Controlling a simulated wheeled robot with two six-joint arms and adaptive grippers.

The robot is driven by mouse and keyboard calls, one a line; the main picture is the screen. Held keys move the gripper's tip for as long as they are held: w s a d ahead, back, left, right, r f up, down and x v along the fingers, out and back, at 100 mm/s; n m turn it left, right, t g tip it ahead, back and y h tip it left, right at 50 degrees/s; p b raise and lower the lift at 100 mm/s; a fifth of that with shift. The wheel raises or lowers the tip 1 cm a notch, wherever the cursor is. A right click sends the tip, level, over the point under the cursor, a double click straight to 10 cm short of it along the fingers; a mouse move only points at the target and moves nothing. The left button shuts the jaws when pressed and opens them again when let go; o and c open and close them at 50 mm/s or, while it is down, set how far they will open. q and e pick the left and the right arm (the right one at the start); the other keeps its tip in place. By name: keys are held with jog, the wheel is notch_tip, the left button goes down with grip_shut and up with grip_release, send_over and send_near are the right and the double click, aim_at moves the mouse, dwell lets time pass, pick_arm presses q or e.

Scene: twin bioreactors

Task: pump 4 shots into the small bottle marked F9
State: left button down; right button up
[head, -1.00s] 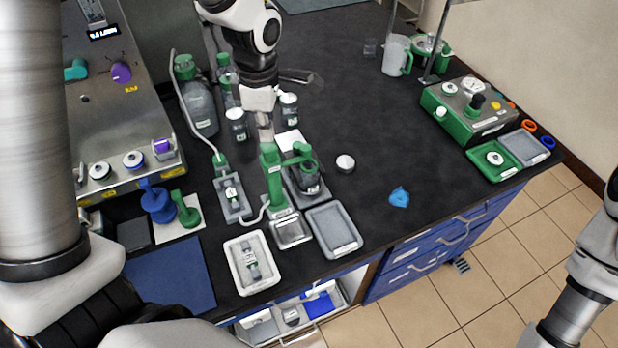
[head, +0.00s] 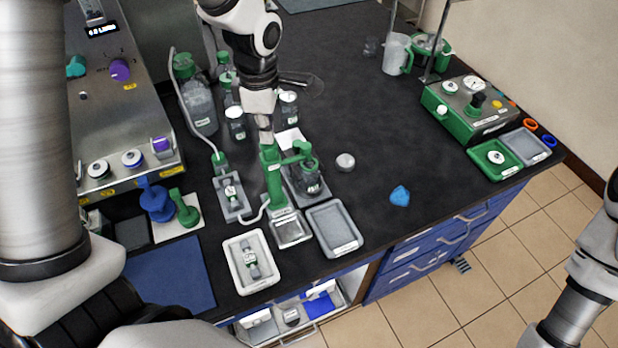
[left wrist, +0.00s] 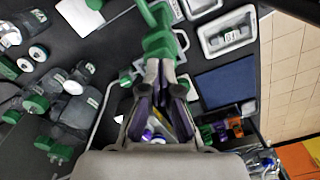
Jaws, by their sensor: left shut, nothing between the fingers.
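The green pump (head: 273,180) stands upright near the front of the bench, its short spout arm reaching right. A small bottle (head: 312,184) stands below the spout, partly hidden by it; its label is too small to read. My left gripper (head: 267,138) points down with its shut, empty fingertips at the top of the pump. In the left wrist view, the shut fingertips (left wrist: 164,68) are at the green pump head (left wrist: 160,45); I cannot tell how firmly they touch. My right gripper is out of view.
A large bottle (head: 199,108) and other small bottles (head: 236,123) stand behind and left of the pump. A grey tray (head: 334,229) and a white tray (head: 233,262) lie in front. A blue crumpled piece (head: 400,196) lies right, with clear black bench around it.

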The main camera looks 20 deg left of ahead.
pick_arm(q)
jog(key=shift+f+b, duration=0.9)
jog(key=shift+f, duration=0.55)
jog(key=shift+r, duration=0.1)
notch_tip(320, 180, up, 4)
jog(key=p, duration=0.3)
jog(key=shift+p, duration=0.4)
jog(key=shift+f+b, duration=1.45)
jog(key=shift+f, duration=0.65)
notch_tip(320, 180, up, 4)
jog(key=p, duration=0.3)
jog(key=shift+r+p, duration=0.15)
jog(key=shift+p, duration=0.2)
